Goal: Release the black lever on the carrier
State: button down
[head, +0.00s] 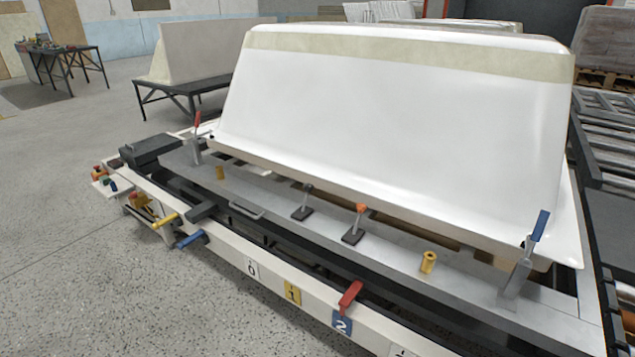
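The carrier (262,199) is a long frame with a grey top plate and a white front rail, and a white bathtub shell (400,120) lies upside down on it. A small lever with a black knob (307,190) stands nearly upright on a dark base on the plate, left of a similar lever with an orange knob (361,209). A lever with a red grip (197,119) stands at the plate's left end and one with a blue grip (540,225) at its right end. My gripper is not in view.
A red handle (350,296) sticks out from the front rail, near printed numbers. Yellow (166,220) and blue (189,240) handles project at its left end. Yellow posts (428,262) stand on the plate. The floor (130,300) in front is clear. Roller tracks (608,150) run at right.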

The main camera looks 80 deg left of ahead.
aim_at(308, 188)
jog(key=u, duration=2.6)
jog(key=i, duration=0.5)
jog(key=i+l, duration=0.15)
jog(key=i, duration=0.35)
